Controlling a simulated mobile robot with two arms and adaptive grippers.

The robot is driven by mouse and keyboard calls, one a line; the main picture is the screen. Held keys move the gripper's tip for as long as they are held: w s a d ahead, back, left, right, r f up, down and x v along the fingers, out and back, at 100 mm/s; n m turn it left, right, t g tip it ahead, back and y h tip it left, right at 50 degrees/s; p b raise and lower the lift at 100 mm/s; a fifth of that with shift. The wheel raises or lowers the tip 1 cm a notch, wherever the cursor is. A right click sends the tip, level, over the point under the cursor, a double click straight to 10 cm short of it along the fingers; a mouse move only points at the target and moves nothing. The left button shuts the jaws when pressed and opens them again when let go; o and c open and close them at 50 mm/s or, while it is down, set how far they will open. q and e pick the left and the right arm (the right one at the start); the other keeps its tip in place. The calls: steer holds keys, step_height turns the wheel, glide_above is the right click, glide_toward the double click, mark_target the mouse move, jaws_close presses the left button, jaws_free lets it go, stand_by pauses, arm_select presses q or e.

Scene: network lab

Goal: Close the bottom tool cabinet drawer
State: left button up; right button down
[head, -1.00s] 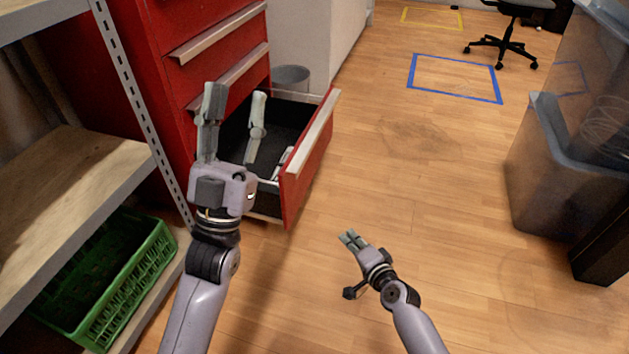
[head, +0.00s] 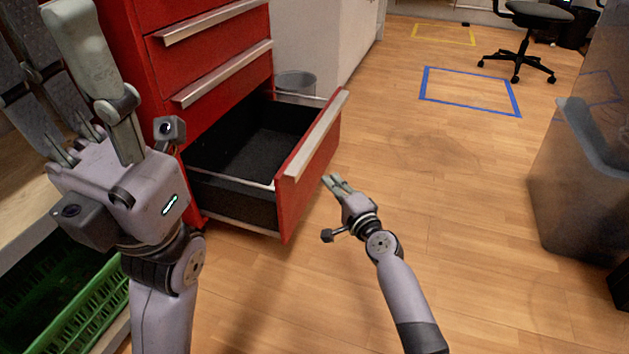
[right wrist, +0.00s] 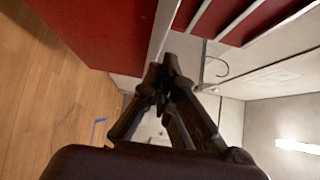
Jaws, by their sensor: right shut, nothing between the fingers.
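The bottom drawer (head: 318,150) of the red tool cabinet (head: 215,75) stands pulled out, its dark inside looking empty. Its front has a pale handle strip along the top edge. My right gripper (head: 335,182) is shut and empty, just in front of the outer face of the drawer front. In the right wrist view its fingertips (right wrist: 165,72) lie together near the handle strip and the red drawer front (right wrist: 100,35); I cannot tell whether they touch. My left gripper (head: 80,90) is large at the left, with its fingers apart and empty, in front of the cabinet's left side.
A shelf with a green crate (head: 80,310) stands at the lower left. A grey bin (head: 296,83) is behind the drawer. A large grey container (head: 575,190) stands at the right. The wooden floor between is clear, with a blue taped square (head: 470,92) further back.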

mark_target(306, 163)
steer(key=shift+w+a+b, duration=0.2)
steer(key=shift+w+a, duration=0.3)
steer(key=shift+a, duration=0.3)
steer(key=shift+w+a+b, duration=0.2)
steer(key=shift+w+a, duration=0.35)
steer(key=shift+a, duration=0.25)
steer(key=shift+w+a+b, duration=0.2)
steer(key=shift+w+a, duration=0.3)
steer(key=shift+a, duration=0.3)
